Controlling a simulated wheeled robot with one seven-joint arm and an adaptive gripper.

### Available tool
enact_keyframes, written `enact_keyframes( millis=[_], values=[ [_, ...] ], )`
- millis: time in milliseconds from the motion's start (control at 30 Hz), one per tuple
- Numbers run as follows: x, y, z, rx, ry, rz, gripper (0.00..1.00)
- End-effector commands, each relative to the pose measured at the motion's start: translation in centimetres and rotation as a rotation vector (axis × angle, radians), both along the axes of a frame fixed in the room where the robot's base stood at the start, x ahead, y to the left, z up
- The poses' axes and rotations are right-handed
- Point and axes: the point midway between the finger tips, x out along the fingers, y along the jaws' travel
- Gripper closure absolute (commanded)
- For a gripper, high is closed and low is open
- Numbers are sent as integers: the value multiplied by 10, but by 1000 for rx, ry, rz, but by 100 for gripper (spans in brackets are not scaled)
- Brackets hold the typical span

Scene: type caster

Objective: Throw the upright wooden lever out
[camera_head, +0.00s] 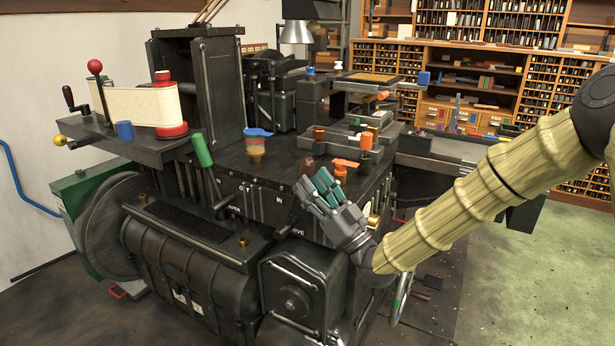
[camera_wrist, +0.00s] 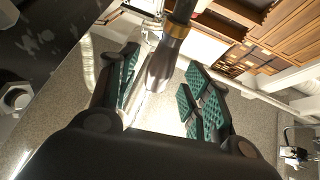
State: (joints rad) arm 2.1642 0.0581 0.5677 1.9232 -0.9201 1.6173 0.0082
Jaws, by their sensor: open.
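The wooden lever has a brown handle end (camera_head: 307,164) that shows just past my fingertips at the machine's front right edge. In the wrist view its smooth brown grip (camera_wrist: 163,62) stands between my finger pads, with a brass collar and a dark shaft beyond. My gripper (camera_head: 323,191) is open, with green-padded fingers on both sides of the handle. A gap shows between the handle and the pads on each side. The lower part of the lever is hidden in the head view by my gripper and the machine's edge.
The black casting machine (camera_head: 215,263) fills the left and middle. An orange-topped knob (camera_head: 343,166) stands close to the right of the lever. A green handle (camera_head: 202,150) and a blue-topped cup (camera_head: 257,142) are farther left. Open floor (camera_head: 520,280) lies to the right.

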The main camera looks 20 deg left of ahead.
Motion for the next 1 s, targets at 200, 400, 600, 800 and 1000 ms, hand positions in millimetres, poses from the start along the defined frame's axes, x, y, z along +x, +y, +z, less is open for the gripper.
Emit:
enact_keyframes(
  millis=[200,400,600,800,1000],
  values=[
    [-14,-30,-25,-1,3,-2,51],
    [-25,-52,-42,-1,2,-2,51],
    [-30,-62,-51,-1,1,-2,51],
    [-31,-64,-52,0,0,-1,51],
    [-31,-64,-54,-4,4,-3,51]
  ],
)
